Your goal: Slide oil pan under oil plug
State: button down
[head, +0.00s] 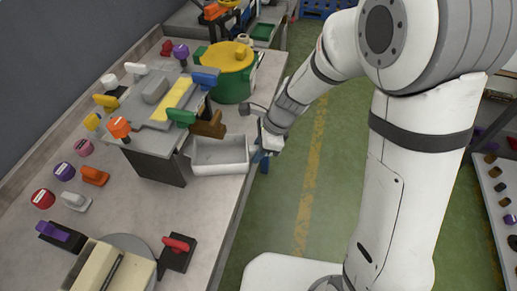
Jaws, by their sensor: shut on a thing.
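The oil pan looks to be the pale grey open tray (219,169) at the bench's right edge, beside a grey machine block. It looks empty and level. My gripper (256,158) is at the pan's right end and is shut on it; the fingertips are partly hidden by my wrist. A brown part (208,126) sticks out from the machine just above and behind the pan. I cannot tell which part is the oil plug. The pan's left end is close against the machine block's right side.
The grey machine block (160,140) carries blue, green, orange and yellow handles. A green pot with a yellow lid (232,80) stands behind the pan. Several coloured knobs and levers line the bench's left. Bare bench top (205,205) lies in front of the pan.

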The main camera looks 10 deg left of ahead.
jog(key=c, duration=1.1)
grip_release()
